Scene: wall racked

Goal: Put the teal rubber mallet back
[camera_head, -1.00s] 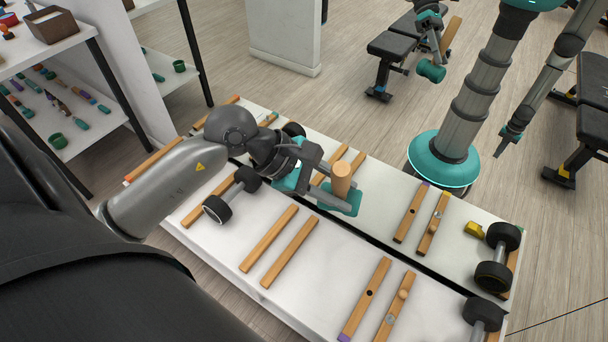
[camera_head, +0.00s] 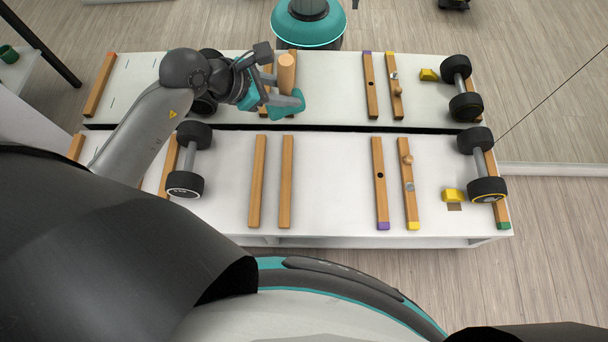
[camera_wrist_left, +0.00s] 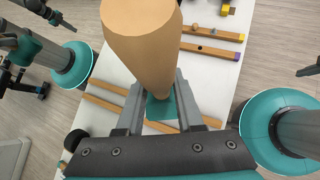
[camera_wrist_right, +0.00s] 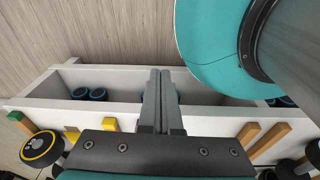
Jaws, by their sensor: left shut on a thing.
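The teal rubber mallet has a thick wooden handle (camera_head: 287,72) and a teal head (camera_head: 288,106). My left gripper (camera_head: 273,97) is shut on the mallet's handle near the head. It holds the mallet handle-up and head-down, above the white bench. In the left wrist view the handle (camera_wrist_left: 143,45) rises towards the camera from between the left fingers (camera_wrist_left: 160,100), with a bit of teal head (camera_wrist_left: 160,108) beneath. The head's far side is hidden. My right gripper (camera_wrist_right: 161,100) shows only in its wrist view, shut, with nothing visible between its fingers.
The white bench (camera_head: 335,190) carries wooden rails, such as a purple-ended one (camera_head: 381,205) and a yellow-ended one with a peg (camera_head: 411,205). Dumbbells stand left (camera_head: 189,160) and right (camera_head: 482,163). A yellow block (camera_head: 453,195) lies right.

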